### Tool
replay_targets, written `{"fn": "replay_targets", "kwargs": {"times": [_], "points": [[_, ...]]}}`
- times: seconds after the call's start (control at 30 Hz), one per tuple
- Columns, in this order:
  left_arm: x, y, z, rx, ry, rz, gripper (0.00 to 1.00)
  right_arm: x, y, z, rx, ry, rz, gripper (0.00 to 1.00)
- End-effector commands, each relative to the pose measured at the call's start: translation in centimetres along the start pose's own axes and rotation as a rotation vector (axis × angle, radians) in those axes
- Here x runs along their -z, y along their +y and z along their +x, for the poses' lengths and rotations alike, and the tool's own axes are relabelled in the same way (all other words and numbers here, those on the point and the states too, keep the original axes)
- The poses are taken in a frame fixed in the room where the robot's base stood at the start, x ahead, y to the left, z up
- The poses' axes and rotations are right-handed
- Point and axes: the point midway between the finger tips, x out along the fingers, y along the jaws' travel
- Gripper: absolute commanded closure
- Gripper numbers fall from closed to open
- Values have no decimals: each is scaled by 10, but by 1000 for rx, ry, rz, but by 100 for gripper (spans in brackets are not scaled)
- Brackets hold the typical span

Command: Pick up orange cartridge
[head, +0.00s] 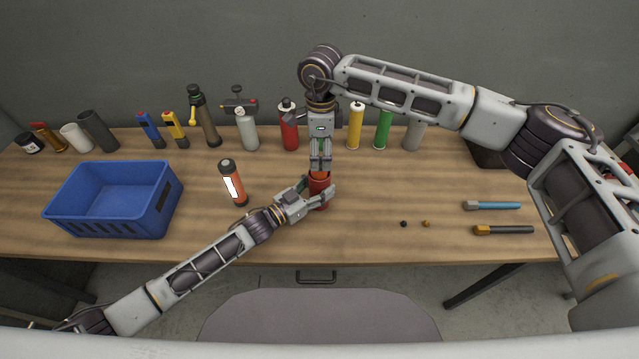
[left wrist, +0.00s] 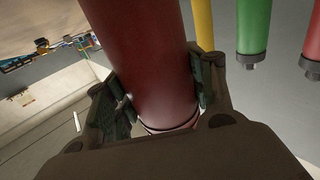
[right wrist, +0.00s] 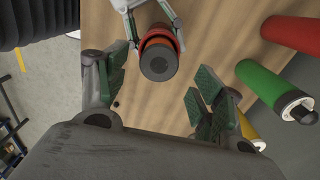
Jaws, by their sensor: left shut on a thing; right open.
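My left gripper (head: 320,192) is shut around a red cylinder (head: 319,201) above the front middle of the table. The red cylinder fills the middle of the left wrist view (left wrist: 150,60). In the right wrist view its dark round end (right wrist: 158,60) faces the camera, with an orange-red band around it. An orange part (head: 319,172) shows between the two grippers; I cannot tell whether it is separate from the red cylinder. My right gripper (head: 320,165) is open directly above, pointing down, with nothing between its fingers. An orange cylinder with a white label and dark cap (head: 233,184) stands apart to the left.
A blue crate (head: 105,222) stands at the left. Bottles, tubes and tools line the back edge, including a yellow tube (head: 355,128) and a green tube (head: 383,130) near my right gripper. Two handled tools (head: 492,206) (head: 505,230) lie at the right. The front middle-right is mostly clear.

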Motion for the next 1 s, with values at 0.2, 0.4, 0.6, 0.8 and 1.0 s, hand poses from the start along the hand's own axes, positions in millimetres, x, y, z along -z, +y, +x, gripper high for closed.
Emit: {"fn": "replay_targets", "kwargs": {"times": [0.2, 0.4, 0.6, 0.8, 1.0], "points": [[0, 0, 0, 0, 0, 0, 75, 0, 0, 2, 0, 1, 0, 32], [0, 0, 0, 0, 0, 0, 75, 0, 0, 3, 0, 1, 0, 32], [0, 0, 0, 0, 0, 0, 75, -2, 1, 16, -2, 3, 0, 32], [0, 0, 0, 0, 0, 0, 75, -5, 2, 39, -2, 2, 1, 32], [0, 0, 0, 0, 0, 0, 75, -5, 2, 53, -1, 1, 0, 32]]}}
